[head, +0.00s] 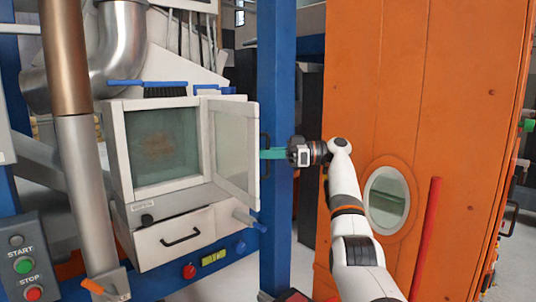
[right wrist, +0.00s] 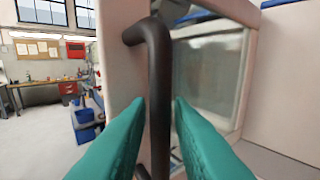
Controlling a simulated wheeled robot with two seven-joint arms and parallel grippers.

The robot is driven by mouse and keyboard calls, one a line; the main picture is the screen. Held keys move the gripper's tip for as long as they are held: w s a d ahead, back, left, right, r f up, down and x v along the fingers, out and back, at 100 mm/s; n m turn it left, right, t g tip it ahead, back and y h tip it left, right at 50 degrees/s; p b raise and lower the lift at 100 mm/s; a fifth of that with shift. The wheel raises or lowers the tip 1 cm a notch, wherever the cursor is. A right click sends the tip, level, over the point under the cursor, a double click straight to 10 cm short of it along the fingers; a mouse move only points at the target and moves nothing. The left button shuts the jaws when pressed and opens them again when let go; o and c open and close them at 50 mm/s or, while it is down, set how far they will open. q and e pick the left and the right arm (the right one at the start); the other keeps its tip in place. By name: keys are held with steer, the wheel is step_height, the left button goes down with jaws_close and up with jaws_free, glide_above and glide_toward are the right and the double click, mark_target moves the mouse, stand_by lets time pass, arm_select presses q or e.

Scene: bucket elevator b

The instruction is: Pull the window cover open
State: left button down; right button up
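The window cover (head: 232,145) is a pale framed glass panel on the front of a white cabinet (head: 118,150). It stands swung out at the right of the window opening (head: 160,146). Its dark bar handle (head: 265,165) is on the cover's outer edge side; it also shows upright in the right wrist view (right wrist: 158,70). My right gripper (head: 268,154) reaches it from the right. Its green fingers (right wrist: 160,105) lie on both sides of the handle, close against it, and appear shut on it. My left gripper is not in view.
A blue post (head: 277,80) stands right behind the cover. An orange housing (head: 400,90) with a round window and a red bar (head: 424,240) are on the right. A drawer (head: 180,236) is below the window. A start/stop box (head: 28,262) is at lower left.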

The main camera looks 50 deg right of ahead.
steer(key=shift+o, duration=0.6)
steer(key=shift+w, duration=0.1)
steer(key=shift+s+d, duration=0.2)
steer(key=shift+s, duration=0.05)
steer(key=v, duration=1.1)
steer(key=shift+s, duration=0.15)
steer(key=shift+d, duration=0.15)
